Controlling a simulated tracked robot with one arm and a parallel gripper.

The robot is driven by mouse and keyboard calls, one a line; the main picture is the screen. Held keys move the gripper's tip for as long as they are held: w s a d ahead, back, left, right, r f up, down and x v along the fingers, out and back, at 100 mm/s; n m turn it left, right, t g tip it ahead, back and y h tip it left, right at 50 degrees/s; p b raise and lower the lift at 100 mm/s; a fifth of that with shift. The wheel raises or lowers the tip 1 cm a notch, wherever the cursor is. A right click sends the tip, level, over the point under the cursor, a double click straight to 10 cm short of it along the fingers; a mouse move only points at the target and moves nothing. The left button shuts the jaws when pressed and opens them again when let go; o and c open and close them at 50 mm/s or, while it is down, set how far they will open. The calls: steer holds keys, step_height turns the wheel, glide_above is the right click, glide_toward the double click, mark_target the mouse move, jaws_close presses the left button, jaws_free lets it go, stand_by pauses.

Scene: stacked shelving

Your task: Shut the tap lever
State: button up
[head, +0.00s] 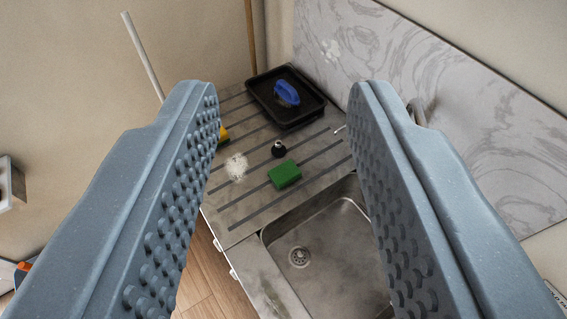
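My gripper (282,92) is open and empty, its two grey-blue studded fingers spread wide above the sink unit. The tap (417,109) is mostly hidden behind my right finger; only a grey metal curve shows at that finger's right edge, by the marbled backsplash. A small pale rod tip (340,128) shows just left of the same finger; I cannot tell whether it is the tap lever. The lever's position cannot be made out. The steel sink (325,232) lies below and between the fingers, its right part hidden by the right finger.
The ribbed drainboard (240,208) holds a green sponge (284,174), a small dark round item (278,149), white powder (237,167), a partly hidden yellow object (222,134) and a black tray (258,91) with a blue-handled brush (287,93). The marbled backsplash (460,90) bounds the right.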

steer(key=shift+s, duration=0.1)
steer(key=o, duration=1)
steer(key=shift+w, duration=0.3)
steer(key=o, duration=0.4)
steer(key=w+f+n+g, duration=0.1)
steer(key=w+f, duration=0.2)
steer(key=w, duration=0.3)
steer(key=w+f+g+y, duration=0.1)
steer(key=w+f+g, duration=0.1)
steer(key=w+f, duration=0.2)
steer(key=w, duration=0.2)
steer(key=shift+w+d+f+n, duration=0.15)
steer(key=shift+w+f+n, duration=0.05)
steer(key=shift+w+n, duration=0.2)
steer(key=n+g+y+p, duration=0.1)
steer(key=n+g, duration=0.4)
steer(key=g, duration=0.4)
glide_above(285, 172)
steer(key=s+d, duration=0.2)
steer(key=f, duration=4.8)
steer(key=shift+w+a+f, duration=0.2)
steer(key=shift+f, duration=0.1)
steer(key=shift+y, duration=0.3)
steer(key=shift+p+x, duration=0.45)
steer(key=shift+x, duration=2.05)
